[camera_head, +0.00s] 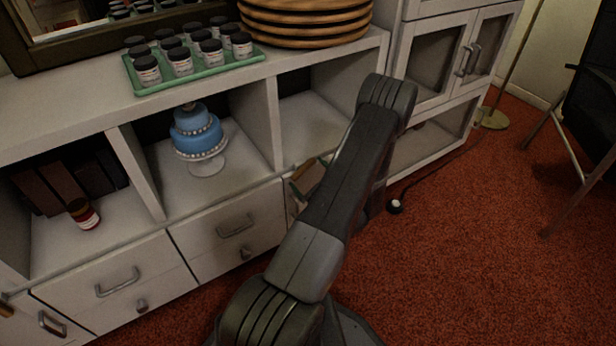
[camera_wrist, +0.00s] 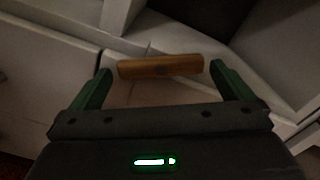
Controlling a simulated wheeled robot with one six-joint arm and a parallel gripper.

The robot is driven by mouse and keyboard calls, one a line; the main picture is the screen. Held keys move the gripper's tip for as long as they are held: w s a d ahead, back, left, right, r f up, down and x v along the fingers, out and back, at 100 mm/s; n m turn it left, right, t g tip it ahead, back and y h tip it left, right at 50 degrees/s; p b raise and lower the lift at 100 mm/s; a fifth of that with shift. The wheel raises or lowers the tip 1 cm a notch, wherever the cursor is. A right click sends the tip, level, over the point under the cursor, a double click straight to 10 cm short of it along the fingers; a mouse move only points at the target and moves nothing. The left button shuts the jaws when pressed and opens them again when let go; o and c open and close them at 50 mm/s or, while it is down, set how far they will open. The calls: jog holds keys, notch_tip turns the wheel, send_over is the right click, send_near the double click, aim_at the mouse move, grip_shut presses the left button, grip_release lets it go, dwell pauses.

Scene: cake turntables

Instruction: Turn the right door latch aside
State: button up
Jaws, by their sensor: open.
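A wooden bar, which looks like the right door latch (camera_wrist: 160,67), lies crosswise in the wrist view, near the front edge of the white cabinet. My gripper (camera_wrist: 160,70) is open, with one green finger by each end of the bar. Small gaps seem to show between fingers and bar; I cannot tell whether either touches. In the head view a small piece of the wooden bar (camera_head: 303,169) shows at the cabinet front, left of my arm. My arm hides most of my gripper and the door there.
The white cabinet (camera_head: 75,112) has open compartments, one with a blue cake (camera_head: 196,133) on a stand. Drawer handles (camera_head: 236,226) stick out below. A green tray (camera_head: 150,88) of jars and stacked wooden discs (camera_head: 305,22) stand on top.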

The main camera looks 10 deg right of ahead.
jog(key=shift+w+a, duration=0.15)
jog(key=shift+w, duration=0.25)
jog(key=shift+c, duration=0.4)
jog(key=c, duration=0.6)
jog(key=shift+c, duration=0.2)
jog(key=shift+m, duration=2.7)
jog(key=o, duration=0.7)
